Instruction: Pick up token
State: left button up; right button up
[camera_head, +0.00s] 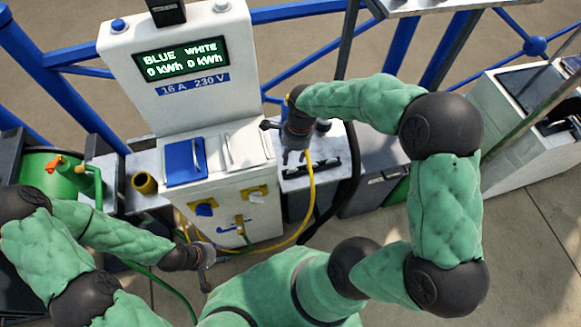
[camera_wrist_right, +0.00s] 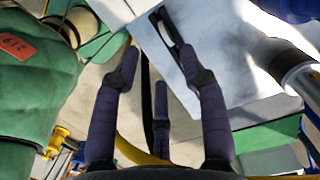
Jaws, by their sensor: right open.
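I cannot make out a token for certain in either view. My right gripper (camera_head: 285,145) is over the right side of the white charging post (camera_head: 182,90), beside a grey slotted top. In the right wrist view, my right gripper (camera_wrist_right: 160,65) has its fingers spread and nothing between them. A dark slot (camera_wrist_right: 172,38) in a pale panel lies beyond the fingertips. My left gripper (camera_head: 207,268) hangs low in front of the post; its jaws are too small to judge.
A blue panel (camera_head: 185,162) lies on the post's ledge. Yellow cable (camera_head: 309,200) hangs under my right gripper. A yellow cup (camera_head: 144,182) and green reel (camera_head: 45,178) stand left. Blue rails (camera_head: 300,11) run behind. Paved floor (camera_head: 530,235) is open at right.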

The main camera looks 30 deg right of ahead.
aim_at(293, 169)
notch_tip(293, 169, down, 4)
jog(key=shift+w+a+r+b, duration=0.1)
jog(key=shift+a+b, duration=0.05)
jog(key=shift+b, duration=0.35)
jog(key=shift+d+f+b, duration=0.15)
jog(key=shift+f+b, duration=0.5)
jog(key=shift+f, duration=0.7)
jog(key=shift+d+f+b, duration=0.1)
jog(key=shift+f+b, duration=0.55)
jog(key=shift+f, duration=0.65)
grip_shut()
